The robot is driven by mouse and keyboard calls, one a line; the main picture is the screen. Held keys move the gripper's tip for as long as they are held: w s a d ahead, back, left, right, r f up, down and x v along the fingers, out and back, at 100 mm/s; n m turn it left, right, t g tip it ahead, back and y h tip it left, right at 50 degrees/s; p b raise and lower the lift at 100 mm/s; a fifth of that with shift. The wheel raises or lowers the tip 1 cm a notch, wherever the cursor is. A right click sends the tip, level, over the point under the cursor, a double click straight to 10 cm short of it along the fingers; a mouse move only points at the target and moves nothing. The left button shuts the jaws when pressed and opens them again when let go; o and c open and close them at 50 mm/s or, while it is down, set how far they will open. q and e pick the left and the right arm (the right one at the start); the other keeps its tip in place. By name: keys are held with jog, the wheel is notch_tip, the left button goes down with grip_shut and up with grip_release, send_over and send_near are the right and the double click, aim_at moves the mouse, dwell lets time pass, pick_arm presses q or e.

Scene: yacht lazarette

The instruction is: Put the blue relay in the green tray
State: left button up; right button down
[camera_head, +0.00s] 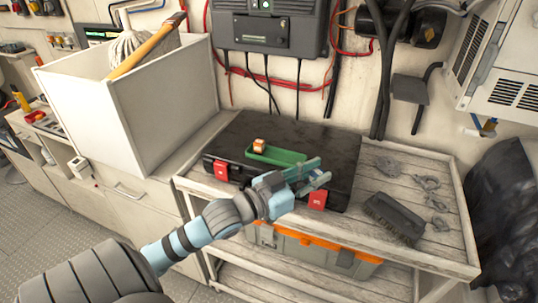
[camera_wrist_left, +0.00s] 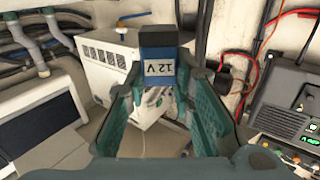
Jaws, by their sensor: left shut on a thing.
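The blue relay (camera_wrist_left: 158,72) has a dark top and a white label reading 12V, seen upside down. In the left wrist view it is between the fingertips of my left gripper (camera_wrist_left: 157,88), which is shut on it. In the head view my left gripper (camera_head: 318,178) is near the front right edge of the black case, just right of the green tray; I cannot make the relay out there. The green tray (camera_head: 284,155) lies on the case, its right end close to the gripper. My right gripper is not in view.
An orange-brown block (camera_head: 259,146) is at the tray's left end. The black case (camera_head: 335,150) stands on a wooden-topped cart (camera_head: 385,222), with a dark brush (camera_head: 394,218) to its right. A white box (camera_head: 85,108) with a mop stands at the left.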

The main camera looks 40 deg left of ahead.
pick_arm(q)
jog(key=w+a+r+n+y+b, duration=0.1)
jog(key=w+a+r+n+y, duration=0.3)
jog(key=w+a, duration=0.35)
notch_tip(320, 180, up, 8)
jog(key=n+y+b, duration=0.1)
jog(key=n+y, duration=0.2)
jog(key=y, duration=0.4)
send_over(275, 159)
notch_tip(275, 159, down, 20)
jog(key=b, duration=0.4)
jog(key=shift+r+b, duration=0.15)
jog(key=shift+b, duration=0.2)
jog(key=o, duration=1)
